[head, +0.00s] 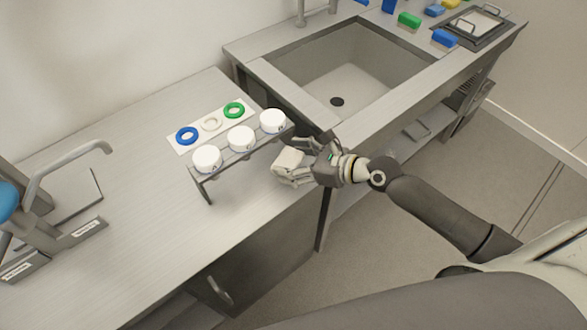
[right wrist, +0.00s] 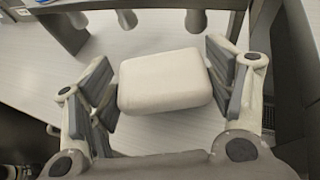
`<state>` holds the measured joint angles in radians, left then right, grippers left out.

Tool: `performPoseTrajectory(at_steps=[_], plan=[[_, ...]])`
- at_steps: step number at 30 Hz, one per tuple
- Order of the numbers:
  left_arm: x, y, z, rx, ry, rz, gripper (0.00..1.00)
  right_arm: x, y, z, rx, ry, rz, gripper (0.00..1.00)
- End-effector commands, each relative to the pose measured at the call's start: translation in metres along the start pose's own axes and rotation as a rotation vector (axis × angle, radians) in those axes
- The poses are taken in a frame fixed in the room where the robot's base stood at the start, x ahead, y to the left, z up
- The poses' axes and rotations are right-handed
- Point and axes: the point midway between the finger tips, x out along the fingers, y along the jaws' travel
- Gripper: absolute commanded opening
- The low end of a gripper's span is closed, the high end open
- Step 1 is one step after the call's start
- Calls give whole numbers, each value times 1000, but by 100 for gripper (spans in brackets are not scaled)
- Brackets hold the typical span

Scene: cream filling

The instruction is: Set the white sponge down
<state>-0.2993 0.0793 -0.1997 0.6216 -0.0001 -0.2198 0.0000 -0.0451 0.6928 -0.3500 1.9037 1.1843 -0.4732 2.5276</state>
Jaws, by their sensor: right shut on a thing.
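The white sponge (head: 288,160) is a small off-white block with rounded edges, over the right edge area of the grey counter (head: 130,120). My right gripper (head: 296,163) is shut on it. In the right wrist view the sponge (right wrist: 165,80) sits level between the two dark finger pads of the right gripper (right wrist: 162,88), with counter surface visible around it. I cannot tell whether its underside touches the counter. My left gripper is not in view.
A metal rack with white-lidded containers (head: 241,138) stands just left of the sponge. Behind it lies a white plate with blue, white and green rings (head: 187,135). The sink (head: 345,80) is at the back right, with coloured sponges (head: 409,20) beyond.

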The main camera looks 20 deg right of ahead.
Motion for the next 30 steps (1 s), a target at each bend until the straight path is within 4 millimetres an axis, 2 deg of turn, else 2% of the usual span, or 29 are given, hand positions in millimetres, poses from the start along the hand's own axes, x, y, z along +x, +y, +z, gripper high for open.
performPoseTrajectory(at_steps=[3,6,18,19,24,30], plan=[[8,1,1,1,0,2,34,8,-3,-20,1,3,-1,57],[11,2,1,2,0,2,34,12,-3,-29,0,1,-2,57],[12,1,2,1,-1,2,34,14,-2,-34,1,1,-1,57],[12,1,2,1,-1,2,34,14,-2,-34,1,1,-1,76],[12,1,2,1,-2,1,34,13,-2,-33,0,1,-1,96],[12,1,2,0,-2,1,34,13,-2,-33,0,1,-1,96]])
